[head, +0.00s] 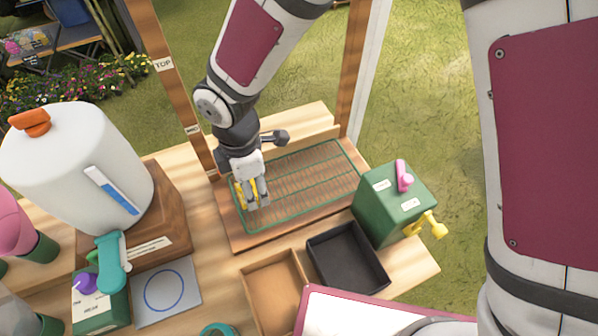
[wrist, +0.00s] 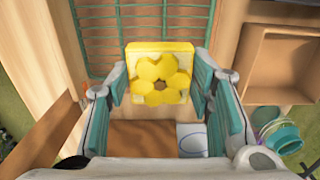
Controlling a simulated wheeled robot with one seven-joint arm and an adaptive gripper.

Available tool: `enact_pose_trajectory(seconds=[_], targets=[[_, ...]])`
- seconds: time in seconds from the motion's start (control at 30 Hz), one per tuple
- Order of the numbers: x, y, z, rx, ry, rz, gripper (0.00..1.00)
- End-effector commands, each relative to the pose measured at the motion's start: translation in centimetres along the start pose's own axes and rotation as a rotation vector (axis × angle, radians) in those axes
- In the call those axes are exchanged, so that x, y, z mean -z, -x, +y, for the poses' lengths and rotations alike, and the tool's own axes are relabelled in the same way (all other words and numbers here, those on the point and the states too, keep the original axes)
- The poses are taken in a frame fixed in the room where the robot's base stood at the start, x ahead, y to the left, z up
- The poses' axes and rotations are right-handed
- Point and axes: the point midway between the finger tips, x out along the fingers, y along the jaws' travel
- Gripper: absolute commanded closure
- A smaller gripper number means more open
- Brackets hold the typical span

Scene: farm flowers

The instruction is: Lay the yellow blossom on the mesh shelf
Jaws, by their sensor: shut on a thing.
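The yellow blossom (wrist: 160,78) is a square yellow block with a flower relief and a brown centre. My gripper (wrist: 160,85) is shut on it, with a teal-padded finger on each side. In the head view my gripper (head: 254,200) points down over the left end of the mesh shelf, and a bit of yellow shows between its fingers. The mesh shelf (head: 310,180) is a green wire grid on a wooden board; its wires also show in the wrist view (wrist: 120,40). I cannot tell whether the blossom touches the mesh.
Wooden posts (head: 168,70) flank the shelf. A green box (head: 390,205) with pink and yellow handles stands at its right. A tan tray (head: 272,285) and a black tray (head: 345,255) lie in front. A large white tank (head: 75,160) stands left. The mesh's middle and right are clear.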

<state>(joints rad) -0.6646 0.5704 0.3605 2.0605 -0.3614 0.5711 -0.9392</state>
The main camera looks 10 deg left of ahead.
Motion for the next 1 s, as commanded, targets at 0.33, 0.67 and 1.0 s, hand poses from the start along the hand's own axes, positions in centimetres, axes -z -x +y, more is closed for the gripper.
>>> enact_pose_trajectory(seconds=[0.33, 0.67, 1.0], targets=[[-8.4, -0.8, 0.6, -0.001, -0.006, 0.001, 0.78], [-10.9, -1.4, 0.7, 0.0, -0.001, 0.0, 0.78], [-10.9, -4.7, 0.8, 0.0, -0.001, 0.001, 0.78]])
